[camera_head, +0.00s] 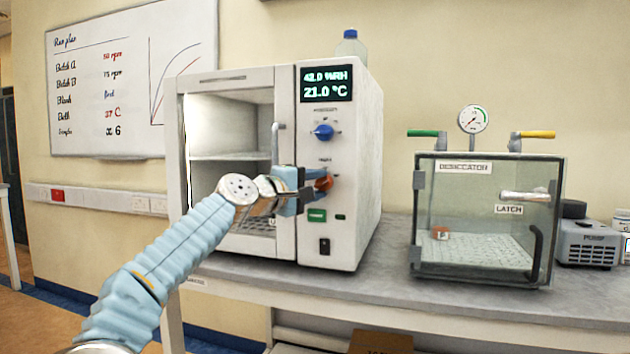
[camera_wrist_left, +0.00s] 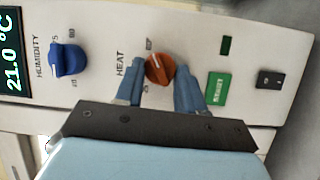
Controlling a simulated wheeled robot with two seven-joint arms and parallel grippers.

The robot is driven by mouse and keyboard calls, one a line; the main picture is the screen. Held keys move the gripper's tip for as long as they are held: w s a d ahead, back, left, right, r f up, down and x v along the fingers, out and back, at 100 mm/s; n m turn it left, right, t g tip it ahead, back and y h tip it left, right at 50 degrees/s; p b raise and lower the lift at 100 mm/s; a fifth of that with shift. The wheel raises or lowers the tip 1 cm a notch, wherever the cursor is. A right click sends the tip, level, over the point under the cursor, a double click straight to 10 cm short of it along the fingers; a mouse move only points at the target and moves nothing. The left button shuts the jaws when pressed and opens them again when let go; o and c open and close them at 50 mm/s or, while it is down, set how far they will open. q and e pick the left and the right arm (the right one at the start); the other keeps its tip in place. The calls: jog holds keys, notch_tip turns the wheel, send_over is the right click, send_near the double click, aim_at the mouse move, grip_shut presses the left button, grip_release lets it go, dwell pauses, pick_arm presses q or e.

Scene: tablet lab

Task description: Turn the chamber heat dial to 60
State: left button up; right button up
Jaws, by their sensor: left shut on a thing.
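The chamber (camera_head: 285,240) is a white cabinet with a control panel on its right side. Its orange heat dial (camera_head: 325,183) sits below the blue humidity dial (camera_head: 323,132). My left gripper (camera_head: 312,190) is shut on the heat dial and hides part of it in the head view. In the left wrist view the two blue fingers (camera_wrist_left: 158,84) lie on either side of the orange dial (camera_wrist_left: 160,68). A pale pointer line shows on the dial, but the small scale numbers are hard to read. The display (camera_head: 326,83) reads 21.0 °C. My right gripper is not seen.
A green button (camera_wrist_left: 218,89) and a black switch (camera_wrist_left: 268,79) sit close by the heat dial. The chamber's vertical door handle (camera_head: 275,143) is left of my gripper. A glass desiccator (camera_head: 487,215) stands right on the bench, with bare bench (camera_head: 390,250) between.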

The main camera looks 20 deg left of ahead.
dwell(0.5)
pick_arm(q)
jog(key=o, duration=1)
jog(key=shift+o, duration=0.2)
jog(key=b+v, duration=0.6)
jog(key=v, duration=0.7)
jog(key=shift+s+a, duration=0.25)
jog(key=shift+s, duration=0.1)
